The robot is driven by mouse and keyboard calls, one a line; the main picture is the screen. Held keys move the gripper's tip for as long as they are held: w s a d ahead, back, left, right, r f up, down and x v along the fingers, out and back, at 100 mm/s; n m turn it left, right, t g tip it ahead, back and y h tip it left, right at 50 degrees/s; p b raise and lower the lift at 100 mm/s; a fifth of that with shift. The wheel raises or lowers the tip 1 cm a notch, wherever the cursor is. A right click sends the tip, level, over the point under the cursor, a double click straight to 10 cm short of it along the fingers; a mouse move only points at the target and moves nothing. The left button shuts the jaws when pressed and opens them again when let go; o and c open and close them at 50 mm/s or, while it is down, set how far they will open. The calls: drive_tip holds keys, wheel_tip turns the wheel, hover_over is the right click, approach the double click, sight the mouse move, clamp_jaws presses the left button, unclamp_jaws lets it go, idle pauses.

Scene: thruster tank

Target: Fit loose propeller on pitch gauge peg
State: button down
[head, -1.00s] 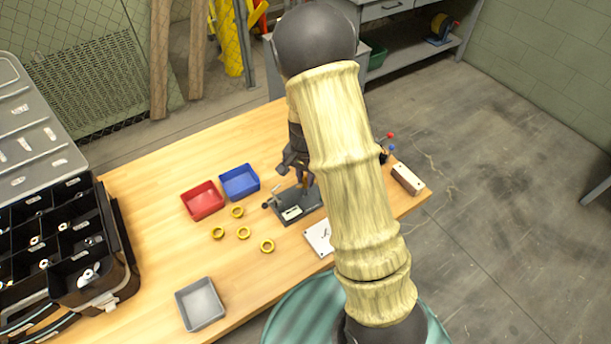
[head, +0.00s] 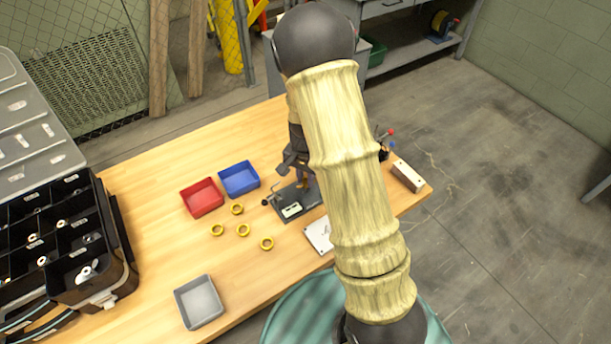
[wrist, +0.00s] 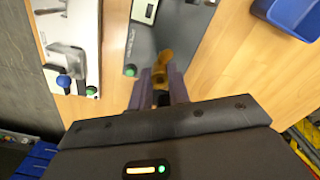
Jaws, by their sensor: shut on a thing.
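The pitch gauge, a dark grey plate with a small crank and a white label, stands on the wooden table (head: 293,209). The same grey plate fills the top middle of the wrist view (wrist: 172,30). My gripper (wrist: 161,88) points down at the gauge, partly hidden by my arm in the head view. Its purple fingers are shut on a small brass-coloured piece, which appears to be the propeller (wrist: 164,62). The piece is over or at the plate's edge, near a green knob (wrist: 130,70). The peg is hidden, and I cannot tell whether the propeller touches it.
A red bin (head: 201,197) and a blue bin (head: 239,180) stand left of the gauge. Several yellow rings (head: 243,230) lie in front of them. A grey tray (head: 199,302) is nearer. A white plate (head: 318,236) and a block (head: 407,176) are to the right.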

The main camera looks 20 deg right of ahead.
drive_tip(key=shift+f+b, duration=0.75)
drive_tip(key=shift+f, duration=0.8)
idle(0.5)
drive_tip(key=c, duration=1.2)
unclamp_jaws()
drive_tip(key=shift+c, duration=0.2)
wheel_tip(320, 180, up, 17)
drive_tip(key=p, duration=0.1)
drive_tip(key=shift+r, duration=0.2)
drive_tip(key=shift+r, duration=0.1)
wheel_tip(320, 180, up, 4)
drive_tip(key=p, duration=0.4)
